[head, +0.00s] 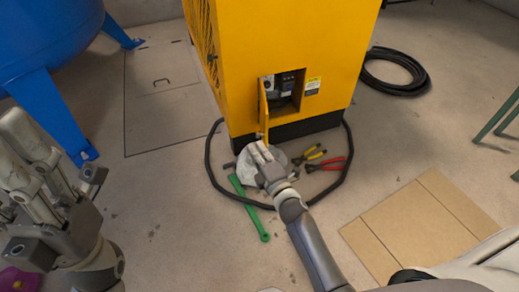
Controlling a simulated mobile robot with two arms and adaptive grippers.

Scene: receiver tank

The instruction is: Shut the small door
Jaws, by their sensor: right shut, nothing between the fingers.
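The small door (263,108) is a narrow yellow panel on the front of the yellow cabinet (280,40). It stands open, swung outward at the left side of a dark opening (289,88) with switches or valves inside. My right gripper (257,146) is shut and empty, just below the door's lower end. I cannot tell whether its fingertips touch the door. My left gripper (22,135) is large in view at the left edge, far from the door; its fingers show, but their opening is unclear.
A black hose (208,165) loops on the floor around the cabinet's base. A green tool (250,208), red-handled pliers (325,164) and yellow-handled pliers (308,153) lie there. A blue tank (45,35) stands left. Flattened cardboard (420,225) lies at right. A coiled black hose (395,70) lies behind.

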